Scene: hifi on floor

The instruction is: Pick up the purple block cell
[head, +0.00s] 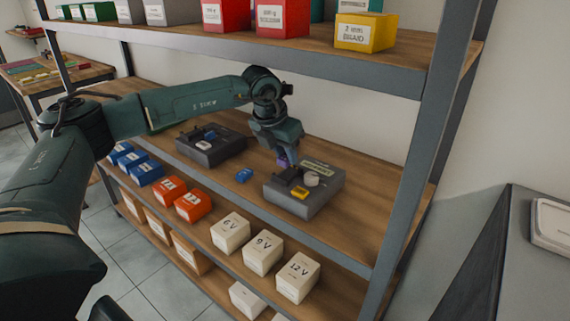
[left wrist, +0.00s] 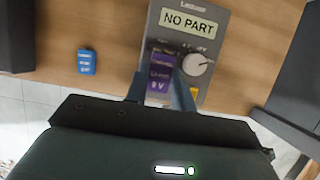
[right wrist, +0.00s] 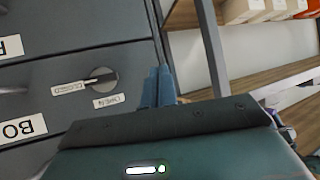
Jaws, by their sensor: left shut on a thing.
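The purple block cell (left wrist: 161,73), labelled Li-ion 9 V, is between the fingers of my left gripper (left wrist: 161,92). In the head view the purple cell (head: 282,161) shows at the tip of my left gripper (head: 283,157), just above the near-left part of the right-hand grey tester. I cannot tell whether the cell touches the tester. My right gripper (right wrist: 157,88) is shut and empty, its fingertips close together, in front of a grey cabinet; it is not in the head view.
The grey tester (head: 304,210) has a "NO PART" display (left wrist: 188,21), a round knob (left wrist: 198,64) and a yellow block (head: 300,192). A blue cell (head: 244,175) lies on the wooden shelf between the testers. Orange and white voltage boxes line the front; a shelf overhangs above.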

